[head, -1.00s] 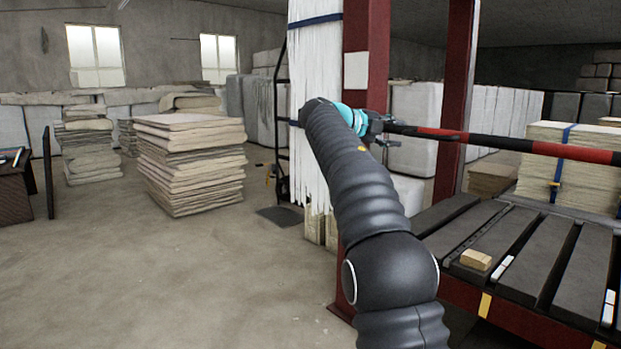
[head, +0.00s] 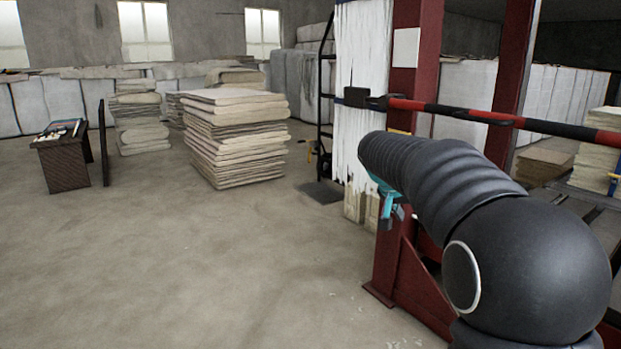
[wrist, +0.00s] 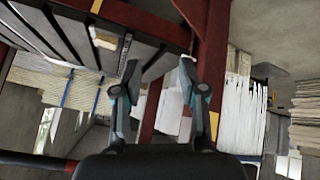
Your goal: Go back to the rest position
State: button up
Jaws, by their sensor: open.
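My gripper (wrist: 160,95) is open and empty in the wrist view, its two fingers well apart. Beyond the fingers are a red post and white material, with nothing held between them. In the head view my gripper (head: 390,207) shows only partly as a teal piece under my black-sleeved arm, in front of the red frame. The rest of it is hidden behind the arm.
A red post (head: 416,60) and a red-and-black bar (head: 460,112) stand close to my arm. A tall stack of folded cloth (head: 235,140) is mid-floor, and a small dark table (head: 63,168) is at left. The floor (head: 180,270) in front is clear.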

jog(key=s+a+n+y+p, duration=0.2)
jog(key=s, duration=1)
jog(key=s+a+f+n+y+p, duration=0.1)
jog(key=s+a+n+y+p, duration=0.1)
jog(key=s, duration=1.1)
jog(key=s+a+n+y+p, duration=0.2)
jog(key=s+a+p, duration=0.1)
jog(key=s, duration=0.9)
jog(key=shift+s+a+f+t, duration=0.3)
jog(key=shift+s+f+t, duration=0.05)
jog(key=shift+s+t, duration=0.05)
jog(key=shift+d, duration=0.1)
